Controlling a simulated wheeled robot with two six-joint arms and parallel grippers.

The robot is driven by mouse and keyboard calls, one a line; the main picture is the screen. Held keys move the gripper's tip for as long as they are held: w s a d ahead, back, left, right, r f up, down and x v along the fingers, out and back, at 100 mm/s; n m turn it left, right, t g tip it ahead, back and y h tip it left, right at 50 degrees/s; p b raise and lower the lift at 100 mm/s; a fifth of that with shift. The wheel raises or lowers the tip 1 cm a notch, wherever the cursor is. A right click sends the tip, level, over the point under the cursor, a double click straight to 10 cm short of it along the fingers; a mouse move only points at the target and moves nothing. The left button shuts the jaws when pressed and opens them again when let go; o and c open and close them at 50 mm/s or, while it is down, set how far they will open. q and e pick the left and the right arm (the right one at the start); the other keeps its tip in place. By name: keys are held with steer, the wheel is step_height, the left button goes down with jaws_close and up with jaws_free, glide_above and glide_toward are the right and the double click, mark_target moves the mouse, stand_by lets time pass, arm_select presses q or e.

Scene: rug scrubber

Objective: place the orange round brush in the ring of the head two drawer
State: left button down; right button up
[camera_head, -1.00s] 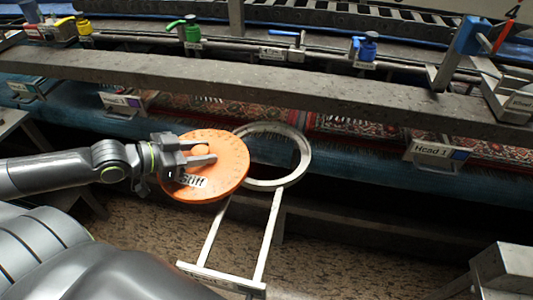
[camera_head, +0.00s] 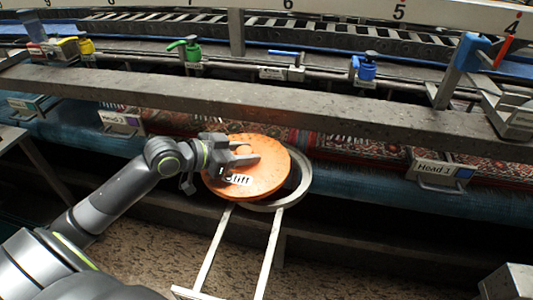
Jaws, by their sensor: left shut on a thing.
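The orange round brush (camera_head: 262,178) is a flat disc with a knob on top and a label ending in "tiff". My left gripper (camera_head: 246,157) is shut on its knob. The brush overlaps the pale metal ring (camera_head: 300,190) of the pulled-out drawer and covers most of its left part. The ring's right and lower right rim shows beyond the brush. I cannot tell whether the brush touches the ring. The drawer's two rails (camera_head: 268,250) run down toward me. My right gripper is not in view.
A grey beam (camera_head: 300,108) crosses behind the brush. A "Head 1" drawer front (camera_head: 440,172) is at the right, and another labelled drawer front (camera_head: 120,120) is at the left. Green (camera_head: 191,50) and blue (camera_head: 365,68) valves stand farther back. A patterned rug lies behind the ring.

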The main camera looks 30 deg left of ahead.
mark_target(267, 151)
arm_select(q)
steer(key=w+d, duration=0.2)
steer(key=w, duration=0.1)
steer(key=w+d+p, duration=0.1)
steer(key=w, duration=0.1)
steer(key=shift+w+d+r, duration=0.1)
steer(key=shift+r, duration=0.05)
steer(key=shift+f+p, duration=0.55)
steer(key=shift+f, duration=1.2)
steer(key=shift+f+b, duration=0.6)
steer(key=shift+f, duration=0.1)
steer(key=c, duration=0.9)
jaws_free()
